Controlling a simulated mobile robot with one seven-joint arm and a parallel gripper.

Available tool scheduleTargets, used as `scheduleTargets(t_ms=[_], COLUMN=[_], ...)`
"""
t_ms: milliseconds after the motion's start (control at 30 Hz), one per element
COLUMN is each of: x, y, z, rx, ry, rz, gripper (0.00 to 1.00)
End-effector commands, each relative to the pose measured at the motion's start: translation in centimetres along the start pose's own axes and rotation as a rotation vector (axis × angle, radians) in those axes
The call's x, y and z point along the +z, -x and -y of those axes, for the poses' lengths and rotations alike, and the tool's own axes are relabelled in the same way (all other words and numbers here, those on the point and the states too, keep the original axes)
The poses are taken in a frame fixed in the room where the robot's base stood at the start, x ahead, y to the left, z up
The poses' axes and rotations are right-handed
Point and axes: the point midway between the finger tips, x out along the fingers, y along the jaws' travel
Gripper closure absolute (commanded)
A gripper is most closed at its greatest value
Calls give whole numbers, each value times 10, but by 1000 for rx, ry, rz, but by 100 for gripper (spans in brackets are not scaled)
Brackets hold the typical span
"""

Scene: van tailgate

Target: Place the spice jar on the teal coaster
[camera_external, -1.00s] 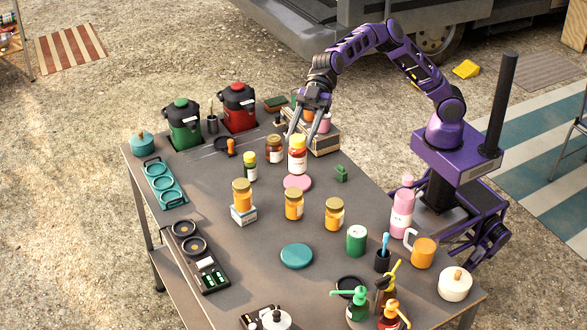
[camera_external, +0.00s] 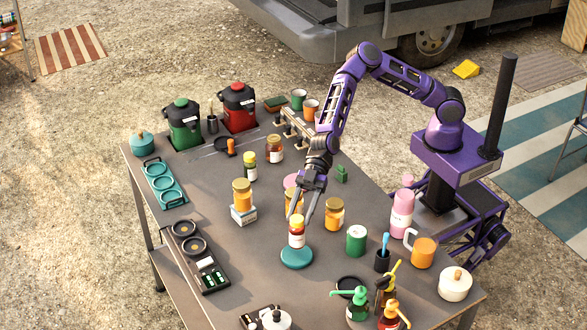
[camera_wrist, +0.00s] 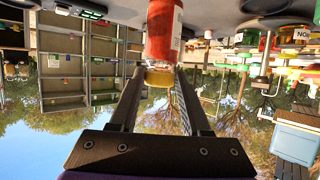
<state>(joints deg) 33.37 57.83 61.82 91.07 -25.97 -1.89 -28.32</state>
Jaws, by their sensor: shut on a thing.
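The spice jar (camera_external: 297,236), red with a white label and a yellow lid, is upright over the teal coaster (camera_external: 296,260). Its base is at or just above the coaster; I cannot tell whether they touch. My gripper (camera_external: 308,213) points down from above and is shut on the jar's lid end. In the wrist view the jar (camera_wrist: 163,32) shows between the two fingers, which hold it by the yellow lid. The jar hides part of the coaster.
A green can (camera_external: 356,241) is to the right, and pump bottles (camera_external: 358,305) are at the front right. A black tray (camera_external: 183,247) lies left. The table between tray and coaster is clear.

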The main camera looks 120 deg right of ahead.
Motion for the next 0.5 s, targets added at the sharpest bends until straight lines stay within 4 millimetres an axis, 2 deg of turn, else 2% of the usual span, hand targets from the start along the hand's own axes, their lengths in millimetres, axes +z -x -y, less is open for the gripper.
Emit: scheduleTargets(t_ms=[300,500], x=[35,36], y=[-14,-15], z=[0,0], rx=[0,1], ry=[1,2], rz=[-1,-2], gripper=[100,100])
